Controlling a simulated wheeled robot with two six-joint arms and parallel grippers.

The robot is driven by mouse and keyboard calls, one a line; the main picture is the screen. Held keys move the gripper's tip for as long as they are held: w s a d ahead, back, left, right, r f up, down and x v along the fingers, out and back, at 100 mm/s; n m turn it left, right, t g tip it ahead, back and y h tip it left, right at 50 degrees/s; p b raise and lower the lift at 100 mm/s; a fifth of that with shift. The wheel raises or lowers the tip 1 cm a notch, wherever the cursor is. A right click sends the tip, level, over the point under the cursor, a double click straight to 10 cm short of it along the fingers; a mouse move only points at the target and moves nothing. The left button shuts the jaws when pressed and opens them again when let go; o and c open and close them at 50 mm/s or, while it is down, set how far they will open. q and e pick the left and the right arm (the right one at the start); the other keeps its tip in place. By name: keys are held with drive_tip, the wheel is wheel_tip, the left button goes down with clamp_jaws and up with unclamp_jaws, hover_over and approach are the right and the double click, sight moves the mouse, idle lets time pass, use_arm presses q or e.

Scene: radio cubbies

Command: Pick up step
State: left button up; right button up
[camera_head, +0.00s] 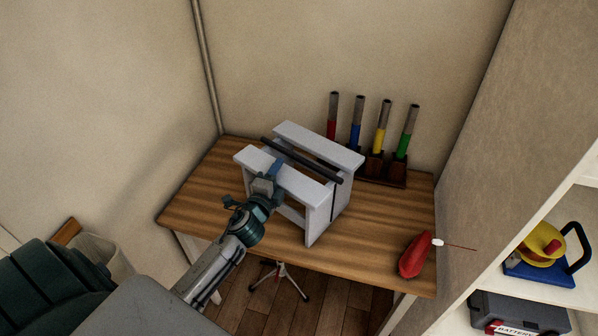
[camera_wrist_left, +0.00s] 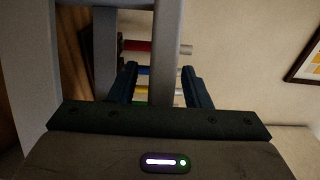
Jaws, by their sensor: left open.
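The step (camera_head: 318,214) is a pale grey stool with two top slats and a dark bar between them. It stands upright on the wooden table. My left gripper (camera_head: 270,178) is at the near top slat, on the step's left side. In the left wrist view its two dark fingers (camera_wrist_left: 164,88) are apart, and a grey slat of the step (camera_wrist_left: 166,45) runs between them. I cannot tell whether the fingers touch it. My right gripper is not in view.
The wooden table (camera_head: 200,200) has free room left of the step. A rack with several coloured tubes (camera_head: 380,150) stands behind. A red object with a thin rod (camera_head: 412,262) lies at the front right. Shelves at right hold a yellow-and-blue item (camera_head: 540,250) and a grey case (camera_head: 515,315).

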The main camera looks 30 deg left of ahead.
use_arm(q)
drive_tip(key=shift+w, duration=0.25)
clamp_jaws()
idle(1.2)
drive_tip(key=shift+r, duration=0.1)
